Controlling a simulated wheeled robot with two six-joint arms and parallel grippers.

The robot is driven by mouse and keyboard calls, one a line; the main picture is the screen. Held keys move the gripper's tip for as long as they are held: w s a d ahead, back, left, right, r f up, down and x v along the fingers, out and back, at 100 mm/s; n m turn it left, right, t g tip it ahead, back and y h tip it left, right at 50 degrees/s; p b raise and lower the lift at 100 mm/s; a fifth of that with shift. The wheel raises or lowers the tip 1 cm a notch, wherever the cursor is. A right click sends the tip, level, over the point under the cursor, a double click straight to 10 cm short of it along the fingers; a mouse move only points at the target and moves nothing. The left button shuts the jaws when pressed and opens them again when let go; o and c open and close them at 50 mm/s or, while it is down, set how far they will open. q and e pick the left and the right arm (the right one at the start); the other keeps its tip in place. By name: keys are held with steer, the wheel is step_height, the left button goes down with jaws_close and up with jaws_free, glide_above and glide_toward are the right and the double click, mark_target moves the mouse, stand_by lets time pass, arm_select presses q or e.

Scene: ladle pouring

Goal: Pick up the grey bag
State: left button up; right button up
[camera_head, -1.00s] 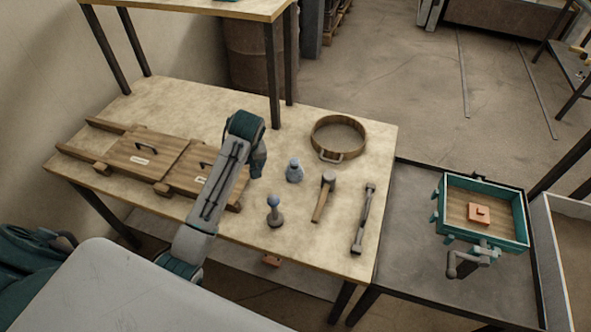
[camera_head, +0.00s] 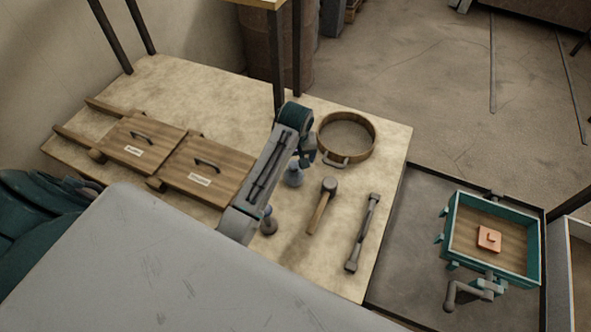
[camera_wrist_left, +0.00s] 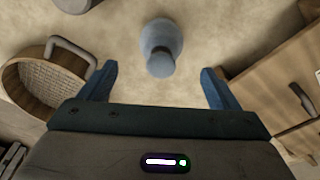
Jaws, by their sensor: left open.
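The grey bag (camera_head: 293,178), a small blue-grey bag with a tied neck, stands upright on the workbench, its top partly hidden behind my left arm in the head view. In the left wrist view the bag (camera_wrist_left: 161,42) lies ahead, centred between the fingers. My left gripper (camera_wrist_left: 160,70) is open and empty, its two blue fingers on either side of the bag's line and apart from it. In the head view the left gripper (camera_head: 307,156) hangs just above and beside the bag. My right gripper is not in view.
A round sieve (camera_head: 346,138) stands close behind the bag. A mallet (camera_head: 322,204) and a long metal tool (camera_head: 362,232) lie to its right. A blue-topped knob tool (camera_head: 268,222) stands nearer. A teal-framed box (camera_head: 491,240) is far right.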

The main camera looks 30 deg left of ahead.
mark_target(294, 171)
arm_select(q)
steer(key=shift+a+f, duration=0.15)
steer(key=shift+f, duration=0.65)
steer(key=shift+f+p, duration=0.3)
steer(key=f+p, duration=0.1)
steer(key=f, duration=0.1)
steer(key=f+p, duration=0.1)
steer(key=f, duration=0.1)
steer(key=shift+w+a+f, duration=0.1)
steer(key=shift+w, duration=0.1)
steer(key=shift+f, duration=0.45)
steer(key=c, duration=1.1)
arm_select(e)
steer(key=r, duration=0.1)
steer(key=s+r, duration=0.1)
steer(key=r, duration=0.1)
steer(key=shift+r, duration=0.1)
